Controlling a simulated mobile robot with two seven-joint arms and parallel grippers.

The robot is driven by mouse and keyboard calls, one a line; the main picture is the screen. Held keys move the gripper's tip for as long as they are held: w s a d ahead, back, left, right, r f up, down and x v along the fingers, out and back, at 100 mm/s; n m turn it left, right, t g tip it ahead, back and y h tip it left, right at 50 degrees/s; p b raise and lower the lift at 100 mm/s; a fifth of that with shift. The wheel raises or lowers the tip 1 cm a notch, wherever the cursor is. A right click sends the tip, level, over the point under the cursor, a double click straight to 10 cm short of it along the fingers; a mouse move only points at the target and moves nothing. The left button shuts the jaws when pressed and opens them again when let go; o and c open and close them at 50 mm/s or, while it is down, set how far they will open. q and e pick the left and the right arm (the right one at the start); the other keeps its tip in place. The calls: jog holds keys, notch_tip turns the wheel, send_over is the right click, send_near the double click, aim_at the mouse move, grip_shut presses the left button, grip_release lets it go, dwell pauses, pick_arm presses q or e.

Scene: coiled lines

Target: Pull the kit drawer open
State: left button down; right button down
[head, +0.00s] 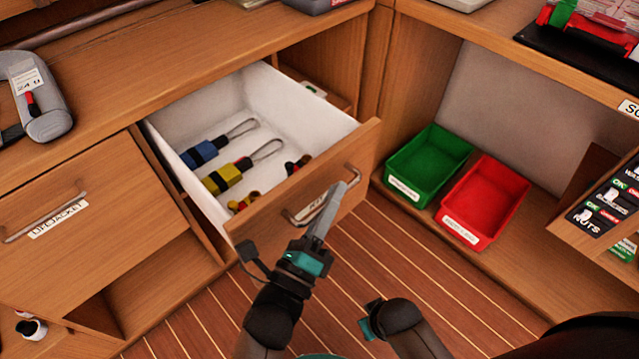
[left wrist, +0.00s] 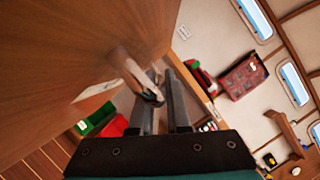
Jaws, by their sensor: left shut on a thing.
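The kit drawer (head: 343,150) is pulled well out of the cabinet, its white inside showing. Its metal handle (head: 300,217) is on the wooden front, beside a partly hidden label. My left gripper (head: 335,200) is shut on the handle, its fingers in front of the drawer front. In the left wrist view the handle (left wrist: 128,72) reaches in between the grey fingers (left wrist: 164,95). Blue (head: 203,152) and yellow (head: 225,178) items with wire loops lie in the drawer, with other small coloured pieces. My right arm's end (head: 372,320) shows low in the head view; its fingers are hidden.
A closed drawer labelled for life jackets (head: 100,215) is at left. A green bin (head: 430,160) and a red bin (head: 487,195) stand right of the open drawer. The striped floor (head: 420,260) before them is clear.

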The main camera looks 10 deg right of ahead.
pick_arm(q)
jog(key=shift+s, duration=0.15)
jog(key=c, duration=0.9)
grip_release()
jog(key=shift+s, duration=0.1)
jog(key=shift+s+a+f, duration=0.1)
jog(key=shift+s+a, duration=0.1)
jog(key=p+v, duration=0.1)
jog(key=v, duration=1.3)
jog(key=shift+s+a+p, duration=0.15)
jog(key=shift+s+p, duration=0.05)
jog(key=shift+p, duration=0.2)
pick_arm(e)
jog(key=f, duration=0.1)
jog(key=s+d+f, duration=0.1)
jog(key=f, duration=0.1)
jog(key=shift+s+d+f, duration=0.15)
jog(key=shift+d+f, duration=0.05)
jog(key=shift+s, duration=0.1)
